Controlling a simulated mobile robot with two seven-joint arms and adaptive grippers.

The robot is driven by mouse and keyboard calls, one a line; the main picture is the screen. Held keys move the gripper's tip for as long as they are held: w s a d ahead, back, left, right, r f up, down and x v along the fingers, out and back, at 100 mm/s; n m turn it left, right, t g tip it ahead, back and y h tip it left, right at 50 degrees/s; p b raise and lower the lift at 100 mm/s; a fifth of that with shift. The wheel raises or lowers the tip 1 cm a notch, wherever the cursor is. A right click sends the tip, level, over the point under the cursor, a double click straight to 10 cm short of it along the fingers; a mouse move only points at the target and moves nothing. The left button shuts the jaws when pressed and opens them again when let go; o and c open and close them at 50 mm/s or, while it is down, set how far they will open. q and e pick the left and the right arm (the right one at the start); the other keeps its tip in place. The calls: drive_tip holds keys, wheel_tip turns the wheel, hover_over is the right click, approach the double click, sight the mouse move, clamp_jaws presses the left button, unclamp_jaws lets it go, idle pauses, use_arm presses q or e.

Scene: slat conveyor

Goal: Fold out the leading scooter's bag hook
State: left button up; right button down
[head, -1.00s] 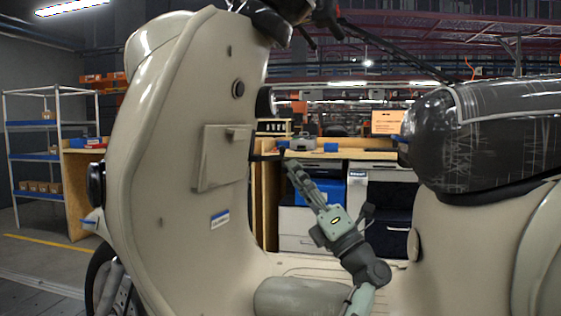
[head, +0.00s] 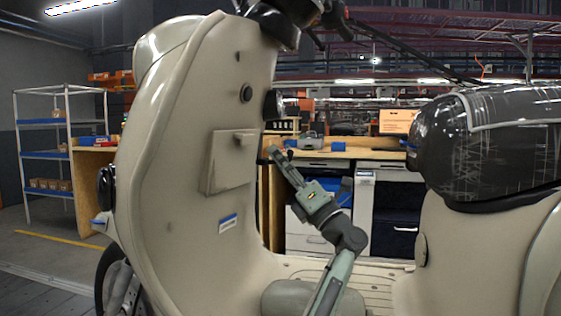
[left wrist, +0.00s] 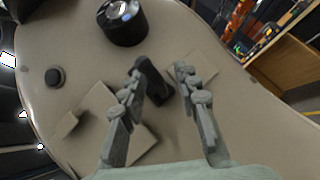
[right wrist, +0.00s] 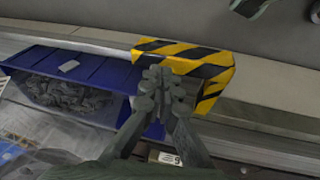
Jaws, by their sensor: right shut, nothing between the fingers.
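The leading scooter's beige leg shield (head: 190,130) fills the left of the head view. A small dark piece that looks like the bag hook (head: 262,161) sticks out from it, and it shows black in the left wrist view (left wrist: 153,82). My left gripper (head: 272,152) is open close to the shield. In the left wrist view its fingers (left wrist: 162,75) stand either side of the hook, which is nearer the left finger; contact cannot be told. My right gripper (right wrist: 165,82) is shut and empty, away from the hook, and out of the head view.
A black round part (head: 272,104) sits above the hook, and a beige box (head: 228,160) is beside it. The wrapped seat (head: 485,135) is at right. The right wrist view shows a blue bin (right wrist: 80,75) and a yellow-black striped block (right wrist: 190,62).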

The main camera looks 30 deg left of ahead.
use_arm(q)
clamp_jaws()
drive_tip(key=shift+f, duration=0.1)
use_arm(e)
drive_tip(key=shift+f, duration=0.1)
use_arm(q)
drive_tip(key=m+t+b, duration=0.2)
drive_tip(key=shift+f+t+y, duration=0.25)
drive_tip(key=shift+t+y, duration=0.05)
drive_tip(key=shift+m, duration=0.3)
use_arm(e)
drive_tip(key=v, duration=0.3)
drive_tip(key=d+v, duration=0.1)
drive_tip(key=v, duration=0.1)
drive_tip(key=shift+w+r, duration=0.15)
drive_tip(key=shift+r, duration=0.15)
use_arm(q)
unclamp_jaws()
drive_tip(key=shift+r, duration=0.1)
drive_tip(key=shift+d, duration=0.15)
